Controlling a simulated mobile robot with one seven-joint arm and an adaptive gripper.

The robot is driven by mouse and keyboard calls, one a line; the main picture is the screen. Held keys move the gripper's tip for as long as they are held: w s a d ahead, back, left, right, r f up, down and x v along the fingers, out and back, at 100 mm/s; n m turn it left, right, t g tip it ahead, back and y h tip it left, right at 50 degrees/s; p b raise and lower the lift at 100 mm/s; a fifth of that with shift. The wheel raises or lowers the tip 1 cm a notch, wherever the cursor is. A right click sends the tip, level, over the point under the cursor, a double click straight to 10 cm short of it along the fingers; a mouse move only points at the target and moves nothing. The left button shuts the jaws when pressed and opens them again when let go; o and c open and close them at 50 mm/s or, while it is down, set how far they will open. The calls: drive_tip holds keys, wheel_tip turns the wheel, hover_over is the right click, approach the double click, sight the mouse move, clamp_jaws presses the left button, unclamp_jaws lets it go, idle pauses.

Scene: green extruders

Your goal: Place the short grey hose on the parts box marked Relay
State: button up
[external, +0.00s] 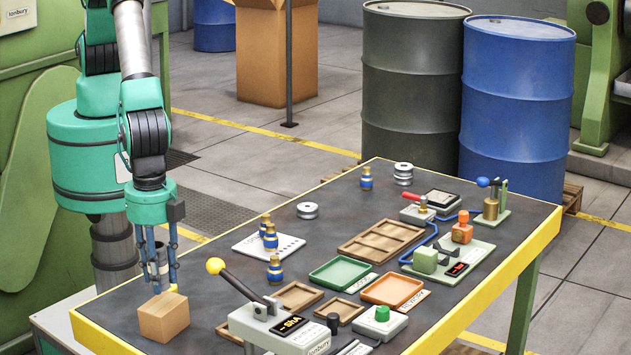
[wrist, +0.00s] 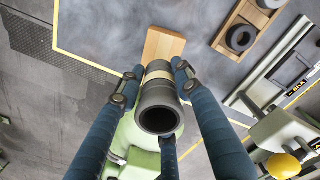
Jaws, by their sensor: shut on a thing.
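My gripper (external: 165,272) hangs over the near left corner of the dark table. In the wrist view my gripper (wrist: 155,80) is shut on the short grey hose (wrist: 160,97), a dark ribbed tube with a pale band and its open end facing the camera. A plain tan box (external: 164,317) stands on the table just below my fingers; it also shows beyond the hose in the wrist view (wrist: 163,44). I cannot read a Relay mark on any box, and I cannot tell whether the hose touches the tan box.
A lever device (external: 262,325) with a yellow knob (external: 215,266) stands right of the tan box. Small brown trays (external: 278,297), a green tray (external: 341,286) and an orange tray (external: 420,285) lie mid-table. Blue-and-brass fittings (external: 275,279) stand behind.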

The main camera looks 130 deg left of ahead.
sight(162, 303)
drive_tip(key=shift+f, duration=1.75)
drive_tip(key=shift+f, duration=0.2)
drive_tip(key=o, duration=1.2)
drive_tip(key=shift+o, duration=0.2)
drive_tip(key=shift+r, duration=0.15)
wheel_tip(162, 303, up, 12)
drive_tip(key=shift+r, duration=0.1)
